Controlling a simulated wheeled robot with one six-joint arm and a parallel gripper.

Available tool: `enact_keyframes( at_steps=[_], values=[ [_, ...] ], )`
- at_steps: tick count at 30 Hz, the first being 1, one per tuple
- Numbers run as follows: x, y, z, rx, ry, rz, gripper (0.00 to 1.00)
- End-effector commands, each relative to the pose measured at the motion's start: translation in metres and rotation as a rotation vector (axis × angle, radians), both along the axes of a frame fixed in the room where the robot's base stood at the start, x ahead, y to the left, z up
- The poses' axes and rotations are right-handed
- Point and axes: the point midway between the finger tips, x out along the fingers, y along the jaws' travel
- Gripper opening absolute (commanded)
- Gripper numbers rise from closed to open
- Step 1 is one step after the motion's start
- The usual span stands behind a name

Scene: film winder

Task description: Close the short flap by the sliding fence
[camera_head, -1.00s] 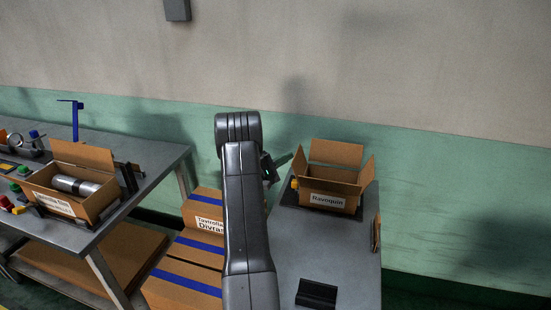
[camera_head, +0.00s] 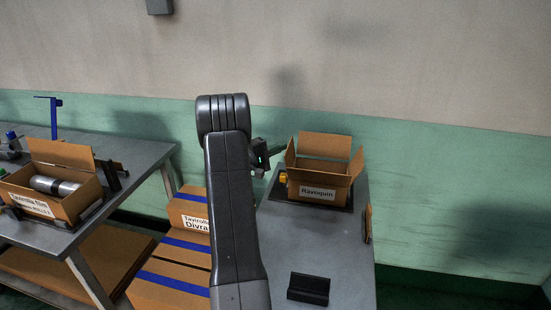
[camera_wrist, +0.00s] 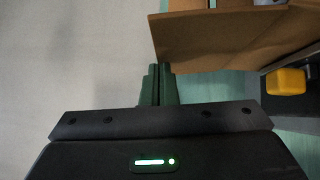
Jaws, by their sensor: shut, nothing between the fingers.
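The cardboard box labelled Ravoquin (camera_head: 318,191) stands open on the right table. Its left short flap (camera_head: 290,153) stands up, beside a small yellow part that shows low at the box's left side. Its right short flap (camera_head: 356,165) and back long flap (camera_head: 326,145) are also up. My gripper (camera_head: 274,151) is shut and empty, just left of the left flap. In the wrist view the closed dark green fingertips (camera_wrist: 158,70) are close to a brown cardboard panel (camera_wrist: 225,38). I cannot tell whether they touch it. The yellow part (camera_wrist: 286,82) lies to the right there.
The right table (camera_head: 330,250) carries a black block (camera_head: 309,288) near its front. Closed cartons with blue tape (camera_head: 178,270) are stacked left of it. On the left bench (camera_head: 140,160) another open box (camera_head: 75,205) holds a silver cylinder (camera_head: 55,186).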

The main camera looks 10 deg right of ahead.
Motion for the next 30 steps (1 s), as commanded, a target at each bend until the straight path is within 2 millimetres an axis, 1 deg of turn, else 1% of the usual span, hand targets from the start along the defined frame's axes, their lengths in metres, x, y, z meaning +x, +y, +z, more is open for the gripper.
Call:
enact_keyframes(
  at_steps=[1,12,19,30],
  values=[
    [-0.002,-0.004,-0.005,0.040,-0.024,0.000,0.00],
    [-0.014,-0.033,0.005,0.366,-0.161,0.001,0.00],
    [-0.022,-0.052,0.007,0.566,-0.244,0.001,0.00],
    [-0.034,-0.082,0.001,0.891,-0.378,0.000,0.00]
  ],
)
